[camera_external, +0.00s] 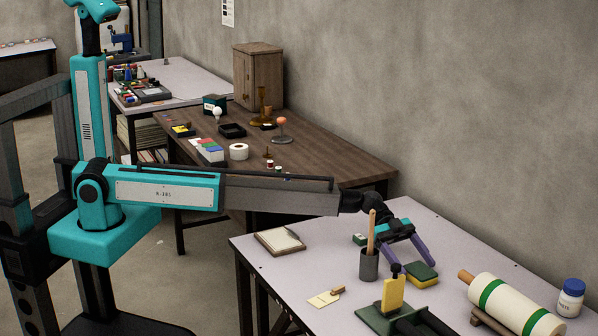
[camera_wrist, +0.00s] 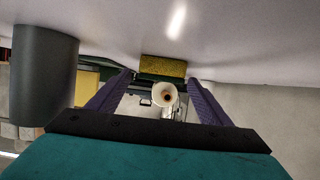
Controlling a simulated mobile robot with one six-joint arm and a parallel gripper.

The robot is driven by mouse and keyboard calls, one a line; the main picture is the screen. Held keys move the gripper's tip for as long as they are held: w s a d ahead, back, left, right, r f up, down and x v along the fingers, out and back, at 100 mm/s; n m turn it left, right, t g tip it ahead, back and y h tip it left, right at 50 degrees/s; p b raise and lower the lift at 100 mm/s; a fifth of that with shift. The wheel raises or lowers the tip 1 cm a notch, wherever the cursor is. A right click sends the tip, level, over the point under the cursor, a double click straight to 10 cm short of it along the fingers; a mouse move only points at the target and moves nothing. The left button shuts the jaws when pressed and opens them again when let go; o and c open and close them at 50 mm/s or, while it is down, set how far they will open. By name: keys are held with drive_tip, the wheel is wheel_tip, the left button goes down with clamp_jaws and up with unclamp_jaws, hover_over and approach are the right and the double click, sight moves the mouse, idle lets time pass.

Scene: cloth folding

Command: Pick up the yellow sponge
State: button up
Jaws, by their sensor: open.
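The yellow sponge (camera_external: 421,279) lies on the light table, with a dark green layer on top of its yellow side. In the wrist view the sponge (camera_wrist: 164,67) shows beyond the gap between my fingertips. My gripper (camera_external: 407,262) is open with its purple fingers apart, low over the table beside the sponge. One fingertip is close to the sponge's far edge in the outside view; I cannot tell whether it touches. In the wrist view my gripper (camera_wrist: 160,76) holds nothing between its fingers.
A grey cup (camera_external: 369,265) with a wooden handle stands left of the sponge. A green stand with a yellow block (camera_external: 393,295) is in front. A green-striped roll (camera_external: 508,306) lies to the right, with a blue-lidded jar (camera_external: 571,297) behind.

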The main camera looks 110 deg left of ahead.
sight(419, 268)
drive_tip(key=shift+x, duration=1.3)
drive_tip(key=shift+c, duration=0.2)
drive_tip(key=c, duration=1.2)
drive_tip(key=shift+o, duration=0.2)
drive_tip(key=shift+r, duration=0.1)
wheel_tip(419, 268, up, 10)
drive_tip(key=shift+f+b, duration=0.1)
drive_tip(key=shift+b, duration=0.3)
drive_tip(key=shift+a, duration=0.1)
